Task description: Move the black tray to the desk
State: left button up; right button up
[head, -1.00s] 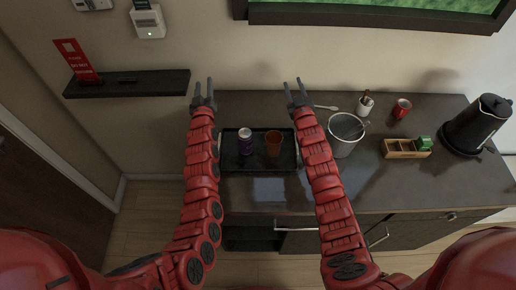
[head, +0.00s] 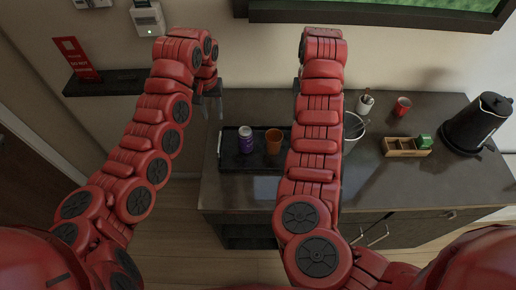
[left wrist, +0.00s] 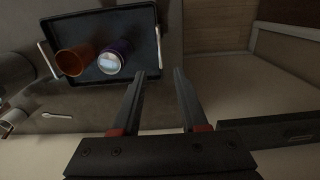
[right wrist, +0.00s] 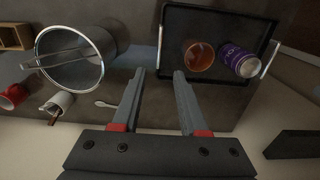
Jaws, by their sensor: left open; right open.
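The black tray (head: 232,164) lies on the left part of the dark counter (head: 390,190), with a purple can (head: 245,140) and an orange cup (head: 273,140) on it. Pale handles stand at both ends. My left gripper (head: 212,114) is open, pointing down above the tray's left end; in the left wrist view one handle (left wrist: 158,45) lies beyond the gap between its fingers. My right gripper (right wrist: 160,74) is open; in the right wrist view the other handle (right wrist: 160,48) lies beyond its fingertips. In the head view my right arm mostly hides that gripper. Neither touches the tray visibly.
A metal bucket with tongs (right wrist: 72,58) stands close to the tray's right end. A mug with utensils (head: 365,103), a red cup (head: 402,106), a wooden box (head: 405,147) and a black kettle (head: 478,124) stand further right. A dark wall shelf (head: 105,84) is at the left.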

aim_at(219, 141)
pick_arm(q)
jog(key=shift+f, duration=0.1)
pick_arm(e)
jog(key=shift+w, duration=0.1)
pick_arm(q)
notch_tip(219, 141, down, 17)
jog(key=shift+w+f, duration=0.1)
jog(key=shift+f, duration=0.1)
pick_arm(e)
notch_tip(219, 141, down, 17)
jog(key=shift+f, duration=0.2)
pick_arm(q)
grip_shut()
pick_arm(e)
grip_shut()
pick_arm(q)
jog(key=shift+r, duration=0.1)
dwell(0.5)
